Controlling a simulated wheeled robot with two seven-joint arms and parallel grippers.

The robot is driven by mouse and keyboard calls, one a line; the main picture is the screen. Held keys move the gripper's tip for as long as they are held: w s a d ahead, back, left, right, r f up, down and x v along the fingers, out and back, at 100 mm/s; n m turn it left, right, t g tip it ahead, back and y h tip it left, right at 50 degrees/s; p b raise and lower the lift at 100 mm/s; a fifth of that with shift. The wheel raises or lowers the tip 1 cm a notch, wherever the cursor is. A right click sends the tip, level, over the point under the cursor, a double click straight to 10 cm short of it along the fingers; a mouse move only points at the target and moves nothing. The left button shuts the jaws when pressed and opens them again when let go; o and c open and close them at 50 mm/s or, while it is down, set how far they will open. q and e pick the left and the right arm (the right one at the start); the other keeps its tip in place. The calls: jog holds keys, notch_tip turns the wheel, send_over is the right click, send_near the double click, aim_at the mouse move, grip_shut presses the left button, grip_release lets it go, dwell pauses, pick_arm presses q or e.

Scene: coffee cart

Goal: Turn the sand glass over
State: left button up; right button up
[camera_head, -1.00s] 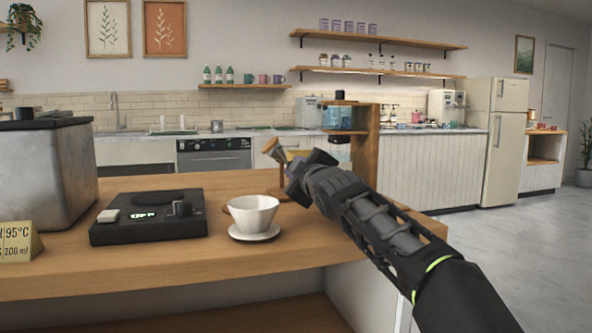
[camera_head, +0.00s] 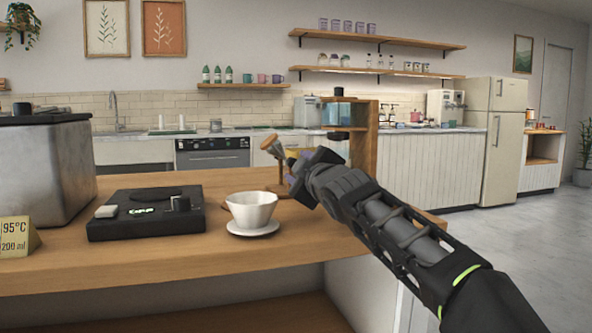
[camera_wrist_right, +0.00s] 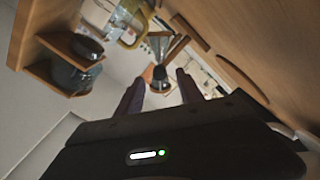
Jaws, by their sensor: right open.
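The sand glass (camera_head: 275,149) stands at the far edge of the wooden counter, past the white cup. It looks tilted, with a round wooden end up and to the left; my gripper hides its lower right part. In the right wrist view its glass (camera_wrist_right: 159,44) with a dark bulb shows just beyond the fingertips. My right gripper (camera_head: 293,178) is beside it, and its two purple fingers (camera_wrist_right: 160,90) are apart with nothing clearly held between them. Whether they touch the glass cannot be told. My left gripper is not in view.
A white cup on a saucer (camera_head: 252,212) stands just left of my right arm. A black scale (camera_head: 146,222), a metal machine (camera_head: 50,165) and a yellow sign (camera_head: 18,238) are farther left. A wooden stand (camera_head: 365,140) rises behind my gripper. The counter front is clear.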

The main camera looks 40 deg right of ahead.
jog(key=v, duration=0.4)
jog(key=shift+s+a, duration=0.1)
jog(key=shift+s, duration=0.05)
jog(key=shift+r, duration=0.1)
